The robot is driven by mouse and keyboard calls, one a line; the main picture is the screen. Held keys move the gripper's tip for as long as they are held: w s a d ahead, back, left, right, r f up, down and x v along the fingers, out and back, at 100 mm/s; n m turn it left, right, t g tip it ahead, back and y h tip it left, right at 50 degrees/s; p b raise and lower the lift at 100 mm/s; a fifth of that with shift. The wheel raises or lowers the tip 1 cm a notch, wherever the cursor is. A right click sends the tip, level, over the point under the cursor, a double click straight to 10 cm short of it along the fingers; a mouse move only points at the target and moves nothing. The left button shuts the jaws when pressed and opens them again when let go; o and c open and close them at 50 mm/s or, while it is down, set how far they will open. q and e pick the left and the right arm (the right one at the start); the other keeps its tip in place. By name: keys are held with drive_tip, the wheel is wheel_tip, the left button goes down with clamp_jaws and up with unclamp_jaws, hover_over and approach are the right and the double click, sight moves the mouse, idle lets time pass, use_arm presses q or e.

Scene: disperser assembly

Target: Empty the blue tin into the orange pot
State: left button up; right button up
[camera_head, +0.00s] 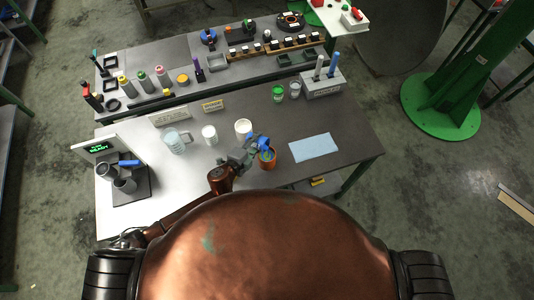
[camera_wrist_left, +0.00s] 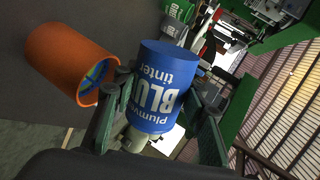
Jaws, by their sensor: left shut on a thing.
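My left gripper (camera_head: 250,152) is shut around the sides of the blue tin (camera_head: 261,143). The tin also shows in the left wrist view (camera_wrist_left: 158,88), between the fingers (camera_wrist_left: 155,112), with a white "BLUE tinter" label. In the head view the tin is tilted at the rim of the orange pot (camera_head: 268,161); I cannot tell whether they touch. The pot also shows in the left wrist view (camera_wrist_left: 65,58), left of the tin. Blue and yellow-green show inside its mouth. The tin's mouth and contents are hidden. My right gripper is not in view.
A white cup (camera_head: 243,129) stands just behind the gripper, with a smaller white cup (camera_head: 209,134) and a clear jug (camera_head: 178,140) to its left. A light blue cloth (camera_head: 314,147) lies to the right. A device with grey cups (camera_head: 124,183) stands at left.

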use_arm(q)
drive_tip(key=shift+s+d+f+m+y, duration=0.15)
drive_tip(key=shift+f+m+y, duration=0.2)
drive_tip(key=shift+m+y, duration=0.2)
idle(1.9)
drive_tip(key=shift+d+r+m+p, duration=0.1)
drive_tip(key=shift+m+p, duration=0.15)
drive_tip(key=shift+p, duration=0.2)
idle(0.4)
